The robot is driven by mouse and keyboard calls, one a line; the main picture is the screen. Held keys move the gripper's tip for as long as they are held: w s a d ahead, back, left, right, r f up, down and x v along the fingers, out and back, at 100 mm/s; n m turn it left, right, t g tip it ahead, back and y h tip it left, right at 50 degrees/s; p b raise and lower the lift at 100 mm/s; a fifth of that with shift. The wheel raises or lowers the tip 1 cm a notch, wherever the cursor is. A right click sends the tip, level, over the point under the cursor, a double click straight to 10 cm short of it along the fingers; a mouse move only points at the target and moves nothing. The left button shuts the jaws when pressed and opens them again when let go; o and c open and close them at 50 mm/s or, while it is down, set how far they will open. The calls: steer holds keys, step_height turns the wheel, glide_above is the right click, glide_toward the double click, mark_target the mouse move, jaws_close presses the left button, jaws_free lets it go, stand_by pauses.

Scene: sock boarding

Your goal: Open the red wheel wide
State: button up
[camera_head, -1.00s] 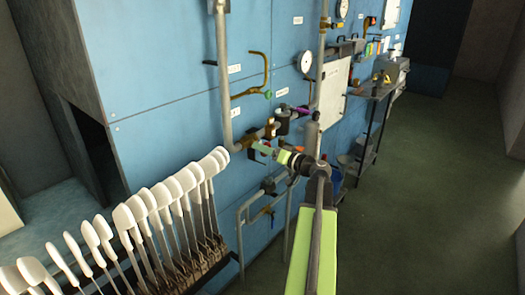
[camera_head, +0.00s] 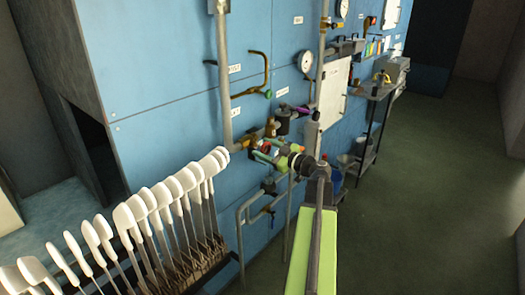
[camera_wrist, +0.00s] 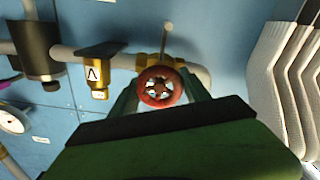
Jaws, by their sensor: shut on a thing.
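The red wheel (camera_wrist: 160,87) is a small spoked handwheel on a brass valve in a grey pipe. In the wrist view it sits between the two green fingers of my gripper (camera_wrist: 158,92), which are shut on its rim from both sides. In the head view my gripper (camera_head: 268,152) is at the pipe on the blue wall, and only a bit of the red wheel shows there, mostly hidden by the fingers.
A row of white sock boards (camera_head: 160,205) stands at the left, close to my arm. A brass valve body with a label (camera_wrist: 97,72) and a dark cylinder (camera_wrist: 36,45) sit along the pipe. A purple-handled valve (camera_head: 301,108) is nearby. The floor (camera_head: 430,180) at the right is clear.

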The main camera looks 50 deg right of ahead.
steer(key=n, duration=0.5)
steer(key=shift+a+f+n, duration=0.1)
steer(key=shift+n, duration=0.3)
steer(key=n, duration=0.5)
steer(key=shift+n, duration=0.3)
steer(key=o, duration=1.4)
steer(key=s, duration=0.5)
steer(key=s+d, duration=0.1)
steer(key=s, duration=1.1)
steer(key=shift+s+d, duration=0.2)
steer(key=shift+d, duration=0.1)
